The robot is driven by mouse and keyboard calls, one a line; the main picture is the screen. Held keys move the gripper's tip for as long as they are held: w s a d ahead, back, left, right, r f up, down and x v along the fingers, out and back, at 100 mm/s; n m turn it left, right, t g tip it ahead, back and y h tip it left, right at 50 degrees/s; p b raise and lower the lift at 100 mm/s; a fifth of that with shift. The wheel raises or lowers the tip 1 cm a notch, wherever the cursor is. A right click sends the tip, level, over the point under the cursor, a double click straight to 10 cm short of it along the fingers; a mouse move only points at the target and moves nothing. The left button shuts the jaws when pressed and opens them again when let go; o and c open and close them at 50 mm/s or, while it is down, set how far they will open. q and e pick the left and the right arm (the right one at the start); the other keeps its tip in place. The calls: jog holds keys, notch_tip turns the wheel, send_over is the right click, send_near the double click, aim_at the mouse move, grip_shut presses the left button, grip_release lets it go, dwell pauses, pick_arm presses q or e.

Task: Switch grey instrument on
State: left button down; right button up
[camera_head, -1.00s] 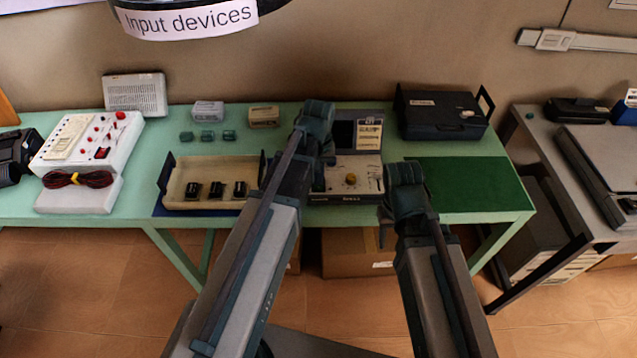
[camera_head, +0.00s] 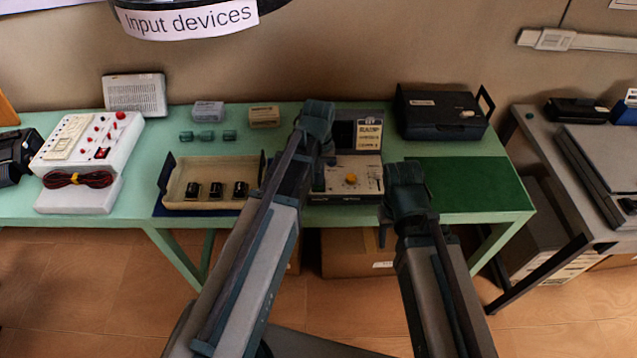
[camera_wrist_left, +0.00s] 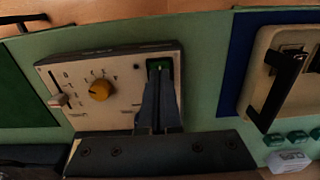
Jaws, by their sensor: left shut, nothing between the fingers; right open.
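The grey instrument (camera_head: 352,188) stands on the green table, with a yellow knob (camera_head: 351,179) on its pale top panel and a dark upright lid behind. The left wrist view shows the panel (camera_wrist_left: 118,118), its yellow knob (camera_wrist_left: 99,90), a pale lever (camera_wrist_left: 58,101) and a dark green switch (camera_wrist_left: 159,64). My left gripper (camera_wrist_left: 160,78) is shut and empty, its fingertips at the switch; I cannot tell whether they touch it. In the head view my left arm hides part of the instrument. My right gripper (camera_head: 384,234) hangs at the table's front edge, mostly hidden by its wrist.
A beige tray (camera_head: 176,190) with several black parts lies left of the instrument. A white device with red knobs (camera_head: 117,145) stands further left. A black case (camera_head: 435,117) stands at the back right. The dark green mat (camera_head: 472,181) at right is bare.

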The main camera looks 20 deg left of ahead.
aim_at(319, 187)
pick_arm(q)
jog(key=shift+f+b, duration=0.95)
dwell(0.6)
jog(key=shift+r, duration=0.2)
notch_tip(319, 187, up, 7)
jog(key=p, duration=0.7)
jog(key=shift+f, duration=0.1)
jog(key=s+d+m+y, duration=0.1)
jog(key=s+d+m, duration=0.6)
jog(key=s+d, duration=0.3)
jog(key=s, duration=0.4)
jog(key=shift+s+d, duration=0.2)
jog(key=shift+d, duration=0.05)
